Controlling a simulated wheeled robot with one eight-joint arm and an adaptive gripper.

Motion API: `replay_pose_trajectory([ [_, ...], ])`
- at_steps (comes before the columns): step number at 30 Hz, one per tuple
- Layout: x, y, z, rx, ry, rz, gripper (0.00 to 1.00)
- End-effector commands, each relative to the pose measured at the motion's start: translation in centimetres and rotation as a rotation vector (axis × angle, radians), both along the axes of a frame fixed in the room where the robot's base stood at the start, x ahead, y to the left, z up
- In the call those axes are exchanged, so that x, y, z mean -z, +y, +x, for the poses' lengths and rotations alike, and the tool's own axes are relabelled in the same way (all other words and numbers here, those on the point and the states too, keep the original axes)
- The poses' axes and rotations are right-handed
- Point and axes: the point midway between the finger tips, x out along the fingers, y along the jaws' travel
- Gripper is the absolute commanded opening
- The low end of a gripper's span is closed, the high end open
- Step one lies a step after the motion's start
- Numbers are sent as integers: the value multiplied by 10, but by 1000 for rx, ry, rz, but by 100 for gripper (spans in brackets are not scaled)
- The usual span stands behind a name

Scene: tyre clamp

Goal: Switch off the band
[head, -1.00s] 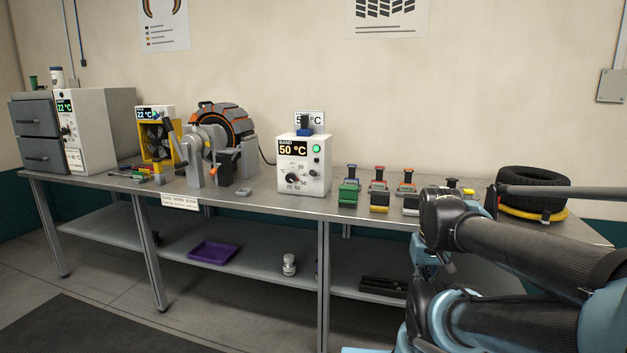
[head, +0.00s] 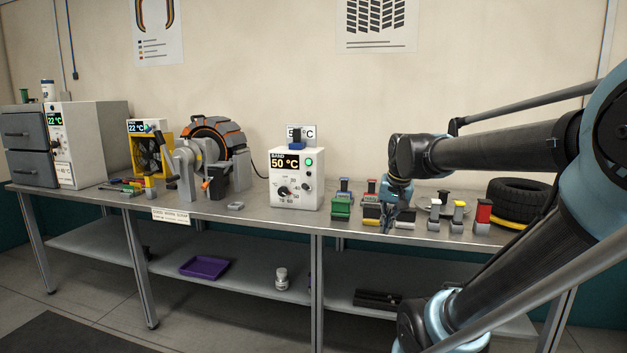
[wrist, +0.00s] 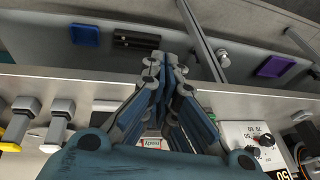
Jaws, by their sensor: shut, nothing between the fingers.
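The white band box (head: 297,203) stands on the bench, just left of the middle of the head view. Its display (head: 290,162) reads BAND 50 °C. A round button (head: 308,161) on its front glows green. Below are a black dial (head: 283,190) and a small dark knob (head: 306,187). The box also shows in the wrist view (wrist: 235,130), at the lower right, partly cut off. My gripper (head: 387,224) is shut and empty, pointing down near the bench's front edge, to the right of the box and apart from it. It fills the middle of the wrist view (wrist: 165,62).
Several coloured clamps, among them a green one (head: 341,207), stand between the box and the tyre (head: 520,198). A motor-like machine (head: 217,150), a yellow fan (head: 150,150) and a white oven (head: 92,145) stand to the left. The bench front before the box is clear.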

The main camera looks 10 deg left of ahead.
Motion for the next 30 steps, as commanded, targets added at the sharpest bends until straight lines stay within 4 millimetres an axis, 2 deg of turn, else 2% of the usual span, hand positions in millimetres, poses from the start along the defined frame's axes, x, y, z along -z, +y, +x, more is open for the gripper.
replay_pose_trajectory([
  [1, -10, 8, 13, 9, -7, 13, 0],
  [6, -40, 34, 55, 55, -30, 65, 0],
  [15, -84, 90, 127, 134, -60, 166, 0],
  [24, -120, 155, 193, 211, -77, 274, 0],
  [30, -135, 192, 225, 249, -80, 331, 0],
])
